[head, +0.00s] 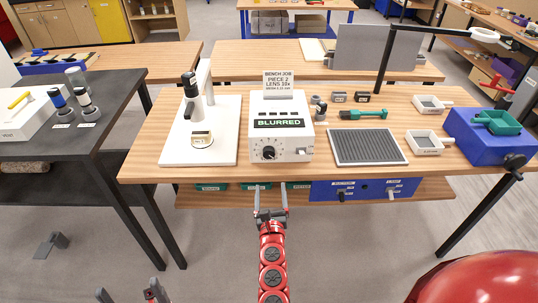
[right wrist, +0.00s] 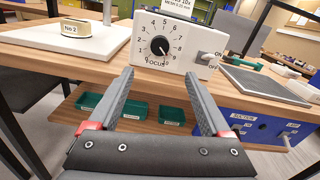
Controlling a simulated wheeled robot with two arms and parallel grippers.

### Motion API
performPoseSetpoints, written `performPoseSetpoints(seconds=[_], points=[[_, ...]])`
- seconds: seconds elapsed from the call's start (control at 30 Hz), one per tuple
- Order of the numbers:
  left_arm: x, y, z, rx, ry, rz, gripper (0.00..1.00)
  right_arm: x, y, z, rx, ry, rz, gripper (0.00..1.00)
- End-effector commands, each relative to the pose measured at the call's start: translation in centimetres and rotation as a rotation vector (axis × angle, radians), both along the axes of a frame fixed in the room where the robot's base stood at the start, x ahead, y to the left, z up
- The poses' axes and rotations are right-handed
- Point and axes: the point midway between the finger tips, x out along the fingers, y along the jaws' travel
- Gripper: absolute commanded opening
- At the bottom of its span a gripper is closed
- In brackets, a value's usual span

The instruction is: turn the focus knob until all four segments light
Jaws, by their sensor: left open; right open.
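The white focus box (head: 281,140) stands on the wooden bench, with a dark display reading BLURRED. The small windows above the display look dark. Its black focus knob (head: 268,153) is at the lower left of the front face. In the right wrist view the knob (right wrist: 159,46) sits in a numbered dial marked FOCUS; its exact setting is hard to read. My right gripper (head: 270,212) is open and empty, below and in front of the knob, apart from it. In the right wrist view its fingers (right wrist: 158,97) point toward the box. My left gripper (head: 130,294) is open at the bottom left, away from the bench.
An ON/OFF switch (right wrist: 207,57) is right of the knob. A microscope (head: 190,98) on a white base stands left of the box, with a No 2 block (head: 202,139). A grey ribbed mat (head: 367,147) lies right.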

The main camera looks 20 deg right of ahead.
Motion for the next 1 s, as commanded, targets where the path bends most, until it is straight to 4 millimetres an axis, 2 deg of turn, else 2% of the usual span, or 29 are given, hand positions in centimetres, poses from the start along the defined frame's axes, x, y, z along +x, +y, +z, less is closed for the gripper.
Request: performPoseSetpoints(seconds=[0.07,0.2,0.6,0.8,1.0], points=[[0.0,0.0,0.9,0.0,0.0,0.0,0.97,1.7,-0.4,0.6,-0.005,-0.003,0.003,0.82],[0.0,0.0,1.6,0.0,0.0,0.0,0.97,4.5,-1.2,0.6,-0.007,-0.004,0.004,0.82],[0.0,0.0,2.8,0.0,0.0,0.0,0.97,11.2,-3.2,0.4,-0.01,-0.002,0.002,0.82],[0.0,0.0,2.8,0.0,0.0,0.0,0.97,13.3,-3.7,0.2,-0.011,0.0,0.005,0.82],[0.0,0.0,2.8,0.0,0.0,0.0,0.97,13.9,-3.9,0.0,-0.007,0.001,0.003,0.82]])
